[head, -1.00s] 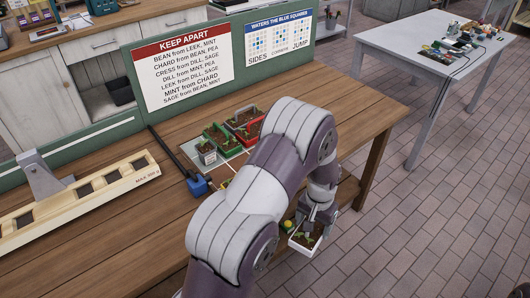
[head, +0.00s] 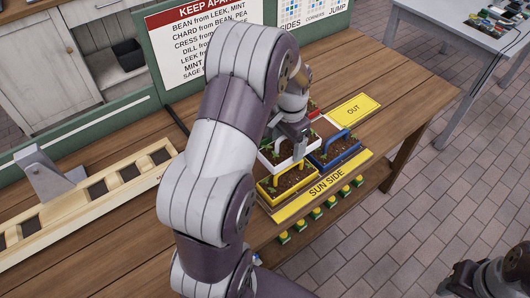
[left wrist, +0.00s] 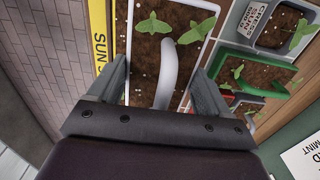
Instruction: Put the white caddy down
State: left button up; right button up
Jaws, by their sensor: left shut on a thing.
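A yellow "SUN SIDE" strip (head: 328,184) edges the board, and an "OUT" panel (head: 354,110) lies at its right. The left wrist view shows a green caddy (left wrist: 262,87) and a grey pot (left wrist: 283,28) close by. A sign (head: 200,45) stands behind.

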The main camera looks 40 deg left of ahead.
pick_arm(q)
jog(key=a+f, duration=0.1)
jog(key=a, duration=0.1)
jog(key=a+f, duration=0.1)
jog(key=a, duration=0.1)
jog(key=s+a+f, duration=0.1)
jog(key=a, duration=0.1)
jog(key=shift+s+a+f, duration=0.1)
jog(key=shift+f, duration=0.2)
jog(key=shift+c, duration=0.6)
jog(key=shift+s+f, duration=0.1)
jog(key=shift+f, duration=0.3)
notch_tip(320, 180, down, 3)
jog(key=shift+s+r, duration=0.1)
jog(key=shift+f, duration=0.3)
jog(key=shift+f, duration=0.15)
jog(key=o, duration=1.3)
